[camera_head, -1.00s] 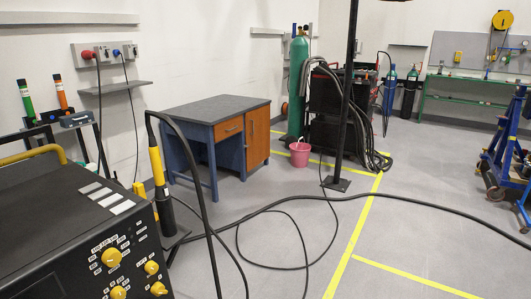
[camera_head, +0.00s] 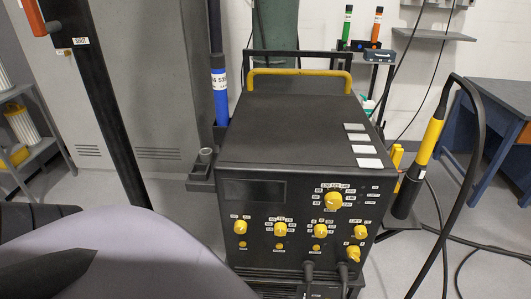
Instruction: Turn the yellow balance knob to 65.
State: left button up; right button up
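The yellow balance knob is one of several yellow knobs on the front of a black welding machine (camera_head: 300,200). The labels are too small to read, so I cannot tell which knob it is. A large knob (camera_head: 333,201) sits upper right inside a ring of white labels. A lower row has a left knob (camera_head: 240,227), a second knob (camera_head: 281,229), a third knob (camera_head: 320,230) and a right knob (camera_head: 361,231). Another knob (camera_head: 353,254) is at the lower right. A part of my own arm fills the lower left. Neither gripper is in view.
A yellow handle (camera_head: 299,72) spans the machine's top rear. A yellow and black torch (camera_head: 431,140) with a cable hangs at its right side. A grey cabinet (camera_head: 160,90) stands behind left, and a blue desk (camera_head: 495,140) is at right. Cables lie on the right floor.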

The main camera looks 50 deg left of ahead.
aim_at(280, 228)
jog(key=i+l+u, duration=0.2)
jog(key=u, duration=0.25)
jog(key=i+l+u, duration=0.15)
jog(key=l+u, duration=0.25)
jog(key=i+l+u, duration=0.25)
jog(key=l+u, duration=0.25)
jog(key=l, duration=0.15)
jog(key=i+l+u, duration=0.1)
jog(key=l+u, duration=0.15)
jog(key=l, duration=0.1)
